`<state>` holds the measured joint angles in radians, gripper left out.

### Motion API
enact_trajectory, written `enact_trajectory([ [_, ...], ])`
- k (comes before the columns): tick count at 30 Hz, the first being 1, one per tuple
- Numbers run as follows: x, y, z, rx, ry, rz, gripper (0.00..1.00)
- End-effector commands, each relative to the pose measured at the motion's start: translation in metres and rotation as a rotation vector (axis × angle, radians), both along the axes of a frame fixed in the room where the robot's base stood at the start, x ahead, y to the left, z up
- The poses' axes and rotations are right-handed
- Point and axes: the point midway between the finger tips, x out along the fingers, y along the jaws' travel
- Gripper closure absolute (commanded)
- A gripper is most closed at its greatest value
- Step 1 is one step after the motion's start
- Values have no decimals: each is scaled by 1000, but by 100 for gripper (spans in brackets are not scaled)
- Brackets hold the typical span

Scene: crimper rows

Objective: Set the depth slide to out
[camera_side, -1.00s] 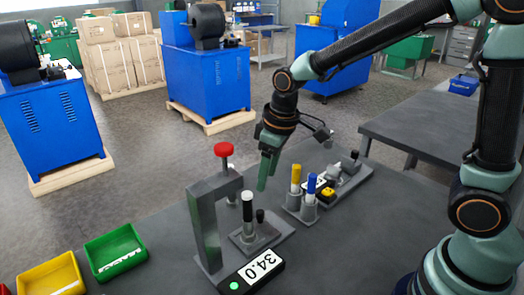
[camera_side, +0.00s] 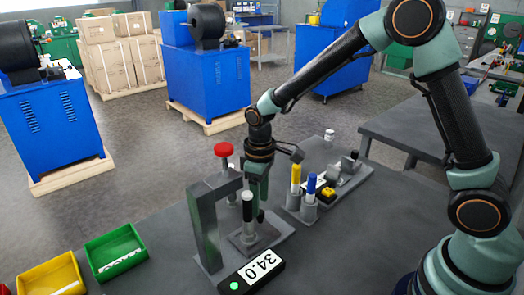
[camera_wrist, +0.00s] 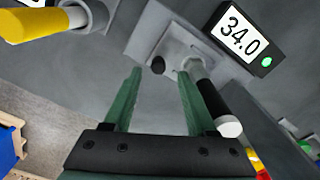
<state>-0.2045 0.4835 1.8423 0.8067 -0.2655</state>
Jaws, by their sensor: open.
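A small dark knob (camera_side: 261,215) stands on a grey plate (camera_side: 275,233) beside the press frame; it looks like the depth slide, though no label names it. In the wrist view the knob (camera_wrist: 158,65) lies between and just beyond the fingertips, with no visible contact. A black post with a white cap (camera_side: 247,206) stands next to it, close by the right finger in the wrist view. My gripper (camera_side: 256,202) is open, pointing down over the plate, its tips partly hidden behind the post in the side view. The display (camera_side: 258,264) reads 34.0.
A grey press frame (camera_side: 205,235) with a red knob (camera_side: 223,149) stands left of my gripper. Yellow (camera_side: 296,175) and blue (camera_side: 312,183) handled posts stand to the right. Green (camera_side: 115,252) and yellow (camera_side: 50,275) bins are at lower left.

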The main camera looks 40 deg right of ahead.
Motion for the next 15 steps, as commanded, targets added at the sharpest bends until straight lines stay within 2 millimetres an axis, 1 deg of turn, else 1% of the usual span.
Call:
enact_trajectory([
  [1,-1,-1,-9,-1,5,0,43],
  [6,0,-1,-27,-1,2,0,43],
  [10,0,-1,-33,0,0,-1,43],
  [15,1,-1,-34,0,-1,0,43],
])
